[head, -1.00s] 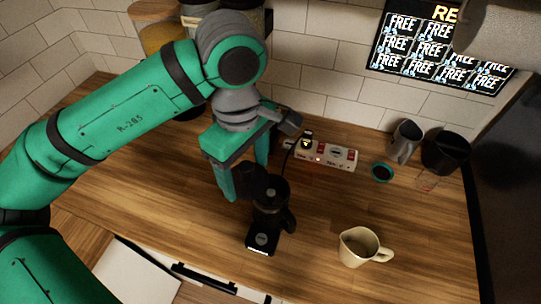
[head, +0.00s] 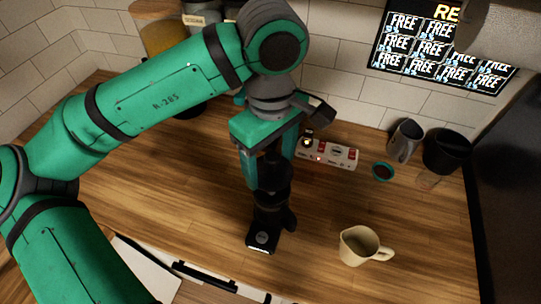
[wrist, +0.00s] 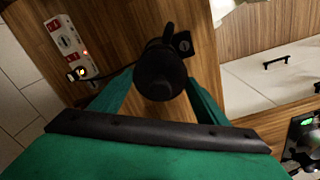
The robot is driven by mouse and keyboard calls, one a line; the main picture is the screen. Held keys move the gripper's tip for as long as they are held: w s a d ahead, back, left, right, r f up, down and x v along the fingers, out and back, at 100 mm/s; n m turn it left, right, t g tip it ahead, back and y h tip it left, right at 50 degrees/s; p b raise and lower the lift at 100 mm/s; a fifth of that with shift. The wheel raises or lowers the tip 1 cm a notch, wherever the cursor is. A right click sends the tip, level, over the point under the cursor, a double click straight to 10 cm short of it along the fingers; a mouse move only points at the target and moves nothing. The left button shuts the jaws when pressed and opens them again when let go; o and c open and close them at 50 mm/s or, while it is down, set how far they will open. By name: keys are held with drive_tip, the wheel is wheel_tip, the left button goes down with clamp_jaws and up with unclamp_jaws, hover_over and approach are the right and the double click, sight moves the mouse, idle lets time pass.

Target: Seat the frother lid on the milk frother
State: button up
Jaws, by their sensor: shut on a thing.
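The milk frother (head: 268,222) is black and stands upright on the wooden counter, with its control base toward the front edge and its handle at the right. My gripper (head: 270,176) is directly above it, pointing down, shut on the dark frother lid (head: 272,180). In the wrist view the round black lid (wrist: 160,76) sits between my green fingers (wrist: 158,88) and covers most of the frother. The frother's base (wrist: 183,45) shows past it. The lid looks lined up over the frother's top; I cannot tell whether they touch.
A power strip (head: 335,154) with a plugged black cord lies behind and right of the frother. A cream pitcher (head: 357,247) stands at the front right. A small dark round item (head: 382,172), a grey jug (head: 403,142) and a black container (head: 446,151) stand farther right.

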sight(271, 155)
drive_tip(key=shift+f, duration=2.05)
drive_tip(key=shift+f, duration=0.85)
idle(0.4)
drive_tip(key=o, duration=1.1)
wheel_tip(271, 155, up, 11)
drive_tip(key=shift+f, duration=0.15)
